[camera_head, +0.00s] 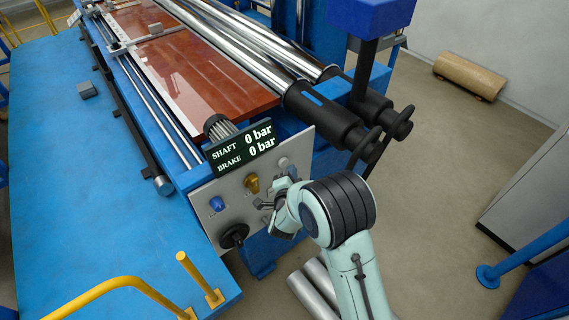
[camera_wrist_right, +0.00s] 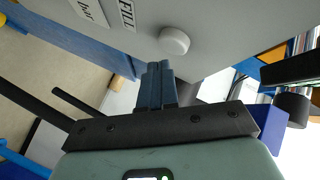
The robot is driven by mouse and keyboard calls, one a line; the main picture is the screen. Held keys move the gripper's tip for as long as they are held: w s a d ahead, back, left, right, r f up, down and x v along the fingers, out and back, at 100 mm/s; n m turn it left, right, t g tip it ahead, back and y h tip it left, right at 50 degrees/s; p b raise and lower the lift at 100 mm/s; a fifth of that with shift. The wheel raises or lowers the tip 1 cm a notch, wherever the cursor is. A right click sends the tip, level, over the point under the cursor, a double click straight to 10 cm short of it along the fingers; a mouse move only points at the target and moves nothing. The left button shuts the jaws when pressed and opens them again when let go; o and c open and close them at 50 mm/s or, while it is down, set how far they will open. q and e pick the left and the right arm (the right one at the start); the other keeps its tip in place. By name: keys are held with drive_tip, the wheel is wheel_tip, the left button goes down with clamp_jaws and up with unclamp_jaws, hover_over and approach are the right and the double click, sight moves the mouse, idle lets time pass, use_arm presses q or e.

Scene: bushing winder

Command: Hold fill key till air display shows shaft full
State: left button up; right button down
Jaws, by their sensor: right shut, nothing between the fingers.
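The air display (camera_head: 241,145) reads SHAFT 0 bar and BRAKE 0 bar, above the grey control panel (camera_head: 222,188). In the right wrist view, a round white key (camera_wrist_right: 174,41) sits on the panel beside a FILL label (camera_wrist_right: 127,14). My right gripper is in front of the panel in the head view (camera_head: 264,203), its tips partly hard to make out. In the right wrist view its fingers (camera_wrist_right: 157,68) are shut and empty, just below the white key, with a visible gap. My left gripper is not in view.
The panel also carries a blue knob (camera_head: 217,203), a yellow knob (camera_head: 252,184) and a black knob (camera_head: 233,236). Black shaft ends (camera_head: 330,118) jut out above. A yellow rail (camera_head: 125,284) stands at the front left. Open floor (camera_head: 440,150) lies to the right.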

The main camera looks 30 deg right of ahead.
drive_tip(key=shift+w, duration=0.4)
drive_tip(key=shift+w+a, duration=0.1)
drive_tip(key=shift+w, duration=0.35)
idle(2.1)
drive_tip(key=shift+s+b, duration=0.1)
drive_tip(key=shift+b, duration=0.25)
idle(3.1)
drive_tip(key=shift+s+b, duration=0.3)
drive_tip(key=shift+s, duration=0.45)
drive_tip(key=shift+s+d+b, duration=0.15)
drive_tip(key=shift+s+b, duration=0.2)
drive_tip(key=shift+s, duration=0.9)
drive_tip(key=shift+s+d+b, duration=0.15)
drive_tip(key=shift+s+b, duration=0.2)
drive_tip(key=shift+s, duration=0.9)
